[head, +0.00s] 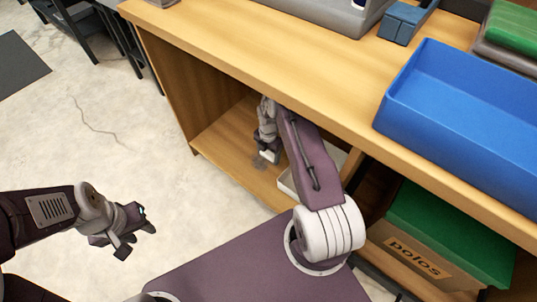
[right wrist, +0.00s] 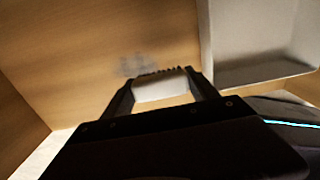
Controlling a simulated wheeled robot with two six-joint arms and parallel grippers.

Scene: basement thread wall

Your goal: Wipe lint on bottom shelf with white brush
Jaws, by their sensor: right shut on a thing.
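The white brush (right wrist: 160,88) is held between the fingers of my right gripper (right wrist: 163,90), which is shut on it. In the head view my right gripper (head: 268,148) reaches into the open compartment, over the bottom shelf (head: 218,143). The lint (right wrist: 135,65) is a faint grey patch on the shelf, just beyond the brush in the right wrist view; it also shows in the head view (head: 259,163) near the gripper. Whether the brush touches the shelf I cannot tell. My left gripper (head: 132,236) hangs open and empty over the floor at the left.
A pale grey bin (right wrist: 262,45) stands on the shelf to the right of the brush.

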